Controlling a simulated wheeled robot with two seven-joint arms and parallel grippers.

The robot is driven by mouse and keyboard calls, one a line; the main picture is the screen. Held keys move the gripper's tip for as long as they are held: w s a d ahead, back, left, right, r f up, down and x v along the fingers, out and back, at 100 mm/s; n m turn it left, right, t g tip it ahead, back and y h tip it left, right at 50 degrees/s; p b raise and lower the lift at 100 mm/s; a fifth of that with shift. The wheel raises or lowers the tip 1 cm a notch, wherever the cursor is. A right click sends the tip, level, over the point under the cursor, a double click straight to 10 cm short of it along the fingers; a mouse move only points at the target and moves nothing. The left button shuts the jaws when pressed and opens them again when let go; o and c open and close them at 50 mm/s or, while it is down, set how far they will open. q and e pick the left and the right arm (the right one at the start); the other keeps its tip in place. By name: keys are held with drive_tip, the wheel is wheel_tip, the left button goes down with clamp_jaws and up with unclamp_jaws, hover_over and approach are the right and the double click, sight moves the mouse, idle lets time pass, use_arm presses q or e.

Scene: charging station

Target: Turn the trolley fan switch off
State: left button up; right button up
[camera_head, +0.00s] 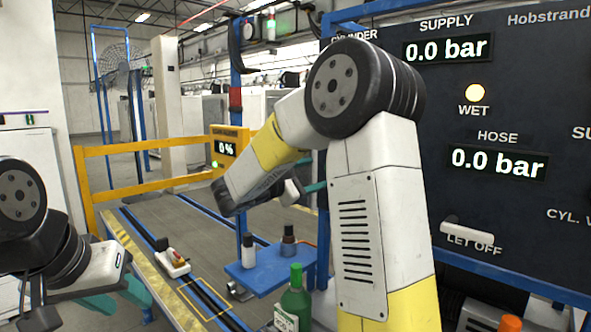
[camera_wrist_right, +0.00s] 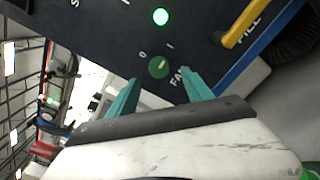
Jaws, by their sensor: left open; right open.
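The trolley fan switch (camera_wrist_right: 158,67) is a round green knob with a pale mark, on a dark panel in the right wrist view. The labels 0 and I stand by its upper edge and FAN by its lower right. I cannot tell clearly which label the mark points to. My right gripper (camera_wrist_right: 160,79) is open, its teal fingertips on either side of the knob and just below it in the picture; contact is not visible. In the head view my right arm largely hides that gripper. My left gripper (camera_head: 115,297) is open and empty at the lower left.
A lit green lamp (camera_wrist_right: 160,17) and a yellow FILL lever (camera_wrist_right: 243,22) are close to the switch. A blue shelf (camera_head: 262,276) holds bottles. A yellow rail (camera_head: 150,145) crosses behind the floor lane. A gauge board (camera_head: 520,110) fills the right.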

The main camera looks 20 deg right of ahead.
drive_tip(key=x, duration=0.7)
drive_tip(key=shift+w+d, duration=0.2)
drive_tip(key=shift+w, duration=0.1)
drive_tip(key=shift+r, duration=0.1)
drive_tip(key=shift+c, duration=0.2)
clamp_jaws()
